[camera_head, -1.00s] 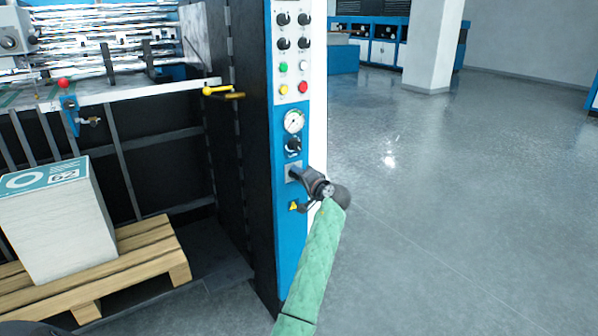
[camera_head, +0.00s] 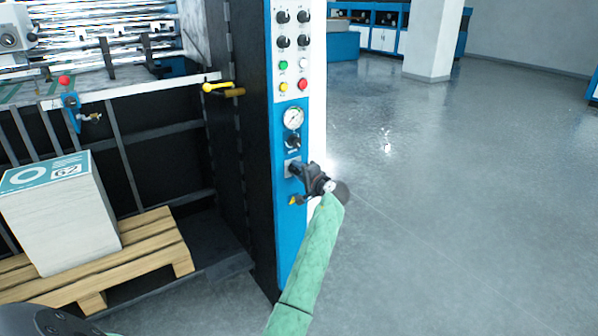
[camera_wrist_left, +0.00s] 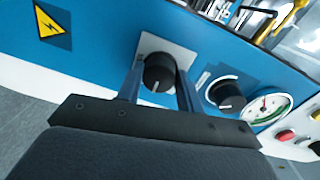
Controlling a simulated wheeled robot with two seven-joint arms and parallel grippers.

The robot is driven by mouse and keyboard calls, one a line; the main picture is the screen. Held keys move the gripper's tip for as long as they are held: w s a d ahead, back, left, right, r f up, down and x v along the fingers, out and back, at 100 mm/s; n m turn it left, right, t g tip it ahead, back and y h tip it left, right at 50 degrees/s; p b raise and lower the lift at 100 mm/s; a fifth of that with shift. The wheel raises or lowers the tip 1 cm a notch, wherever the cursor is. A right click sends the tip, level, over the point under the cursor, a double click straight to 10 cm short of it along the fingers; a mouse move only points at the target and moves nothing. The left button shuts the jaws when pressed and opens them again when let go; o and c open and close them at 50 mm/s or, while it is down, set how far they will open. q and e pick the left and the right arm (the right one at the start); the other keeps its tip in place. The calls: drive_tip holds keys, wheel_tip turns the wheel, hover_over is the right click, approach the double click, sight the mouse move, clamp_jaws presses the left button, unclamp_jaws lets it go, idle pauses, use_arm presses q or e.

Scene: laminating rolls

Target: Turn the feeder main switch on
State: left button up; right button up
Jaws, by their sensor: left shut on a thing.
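The feeder main switch is a black rotary knob (camera_wrist_left: 158,72) with a white mark, on a light square plate (camera_wrist_left: 184,52) on the blue panel. In the head view the plate (camera_head: 289,171) shows low on the control column, under the gauge, with the knob mostly hidden by my gripper. My left gripper (camera_head: 297,172), on the green-sleeved arm, is at the switch. In the left wrist view the two fingers of the left gripper (camera_wrist_left: 160,76) stand on either side of the knob, shut on it. My right gripper is not in view.
Above the switch are another black knob (camera_wrist_left: 226,96), a pressure gauge (camera_head: 293,118) and coloured buttons. A yellow warning sign (camera_wrist_left: 50,25) is beside it. A paper stack (camera_head: 65,220) sits on a pallet (camera_head: 150,250) at left. Floor at right is clear.

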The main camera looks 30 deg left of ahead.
use_arm(q)
drive_tip(key=shift+r, duration=0.1)
drive_tip(key=o, duration=1)
drive_tip(key=shift+d, duration=0.1)
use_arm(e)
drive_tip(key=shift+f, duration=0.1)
use_arm(q)
drive_tip(key=shift+s+d, duration=0.1)
drive_tip(key=shift+d, duration=0.2)
drive_tip(key=shift+b+v, duration=0.55)
drive_tip(key=shift+v, duration=2.95)
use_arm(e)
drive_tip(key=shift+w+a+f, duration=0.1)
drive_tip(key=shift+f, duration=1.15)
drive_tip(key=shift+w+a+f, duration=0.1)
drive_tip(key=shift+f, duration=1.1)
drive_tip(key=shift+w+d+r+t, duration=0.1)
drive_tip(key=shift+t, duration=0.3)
